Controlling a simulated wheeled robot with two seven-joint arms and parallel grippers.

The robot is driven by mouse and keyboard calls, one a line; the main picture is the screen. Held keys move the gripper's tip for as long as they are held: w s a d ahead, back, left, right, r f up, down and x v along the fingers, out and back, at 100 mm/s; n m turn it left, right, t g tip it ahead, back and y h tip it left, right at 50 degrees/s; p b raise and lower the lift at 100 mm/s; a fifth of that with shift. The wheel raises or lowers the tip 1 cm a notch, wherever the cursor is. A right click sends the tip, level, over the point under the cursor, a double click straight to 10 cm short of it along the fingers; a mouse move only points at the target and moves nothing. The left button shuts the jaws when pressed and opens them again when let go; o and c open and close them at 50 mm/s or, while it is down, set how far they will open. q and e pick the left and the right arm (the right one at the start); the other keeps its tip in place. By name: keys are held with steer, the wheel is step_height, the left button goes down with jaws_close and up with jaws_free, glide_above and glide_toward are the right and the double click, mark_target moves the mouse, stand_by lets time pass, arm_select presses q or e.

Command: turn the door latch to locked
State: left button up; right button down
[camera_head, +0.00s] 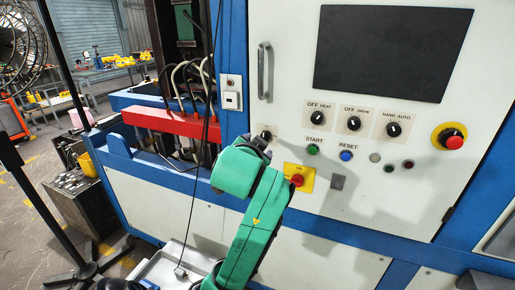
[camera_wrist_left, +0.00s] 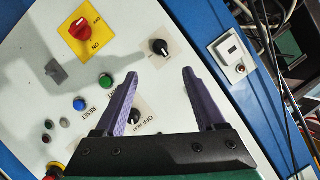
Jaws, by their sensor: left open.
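The door latch looks to be a small black knob (camera_wrist_left: 159,47) on a pale label plate, just beyond my fingertips in the wrist view. Its label is too small to read. In the head view, the pale plate (camera_head: 265,131) shows in part behind my wrist, below the vertical handle. My left gripper (camera_wrist_left: 160,73) is open and empty, its two purple fingers pointing at the knob from either side, with no clear contact. In the head view, my green left arm hides most of the gripper. My right gripper is in neither view.
The OFF HEAT knob (camera_head: 317,112), green START button (camera_head: 312,149), blue RESET button (camera_head: 346,155) and red switch on a yellow plate (camera_head: 297,180) are close by. A metal handle (camera_head: 264,70) stands out above. Cables (camera_head: 193,75) hang to the left.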

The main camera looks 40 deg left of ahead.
arm_select(q)
steer(key=m+t+h+b, duration=0.2)
steer(key=m+t, duration=0.3)
steer(key=m, duration=1.6)
glide_toward(265, 136)
steer(key=p+x, duration=0.1)
steer(key=x, duration=0.2)
steer(key=f+x, duration=0.1)
steer(key=x, duration=0.2)
steer(key=p+x, duration=0.1)
steer(key=x, duration=0.3)
steer(key=shift+a+f+p, duration=0.15)
steer(key=shift+a+p, duration=0.05)
steer(key=shift+p, duration=0.1)
steer(key=shift+s, duration=0.1)
jaws_close()
